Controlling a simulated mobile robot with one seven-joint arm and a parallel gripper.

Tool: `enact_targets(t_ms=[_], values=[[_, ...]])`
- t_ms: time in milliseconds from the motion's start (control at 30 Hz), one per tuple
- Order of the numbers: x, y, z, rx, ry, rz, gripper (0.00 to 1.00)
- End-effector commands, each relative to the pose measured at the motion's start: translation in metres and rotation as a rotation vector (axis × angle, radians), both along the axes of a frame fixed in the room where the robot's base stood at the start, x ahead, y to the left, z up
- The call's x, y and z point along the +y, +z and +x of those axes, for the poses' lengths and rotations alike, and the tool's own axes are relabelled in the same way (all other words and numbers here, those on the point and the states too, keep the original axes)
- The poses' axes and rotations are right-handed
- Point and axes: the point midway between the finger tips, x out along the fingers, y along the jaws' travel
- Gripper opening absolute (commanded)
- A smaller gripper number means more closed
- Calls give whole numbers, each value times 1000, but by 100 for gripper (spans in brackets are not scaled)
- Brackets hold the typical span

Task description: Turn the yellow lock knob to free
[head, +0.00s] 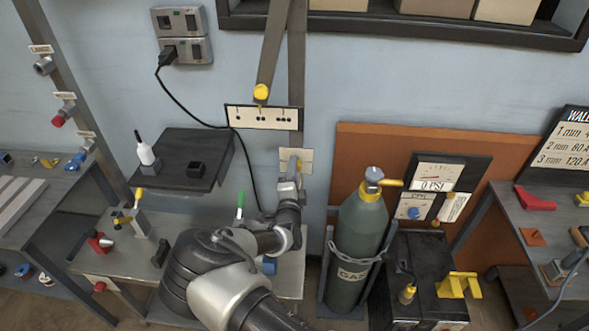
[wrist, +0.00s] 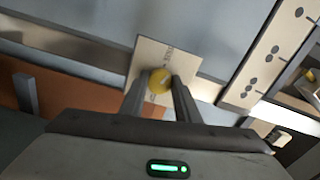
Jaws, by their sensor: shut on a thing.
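The yellow lock knob (wrist: 159,79) is round and sits on a small cream plate (wrist: 147,57) with dark lettering too small to read. In the wrist view my gripper (wrist: 160,88) has one finger on each side of the knob and is shut on it. In the head view the plate (head: 308,155) is on the wall post, and my gripper (head: 293,170) is in front of it. The knob is hidden there behind my gripper. I cannot read which position the knob is at.
A grey lever with a yellow tip (head: 261,92) hangs over a dotted plate (head: 284,117) just above. A green gas cylinder (head: 358,235) stands close at right. A black cable hangs between them.

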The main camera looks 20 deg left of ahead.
Motion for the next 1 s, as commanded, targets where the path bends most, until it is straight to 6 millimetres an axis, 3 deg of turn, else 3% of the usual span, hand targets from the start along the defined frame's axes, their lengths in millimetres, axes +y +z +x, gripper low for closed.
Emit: enact_targets(t_ms=[500, 1000], values=[[0, -1, 0, -80, 1, -339, 7], [-1, -1, 0, -96, 0, -406, 7]])
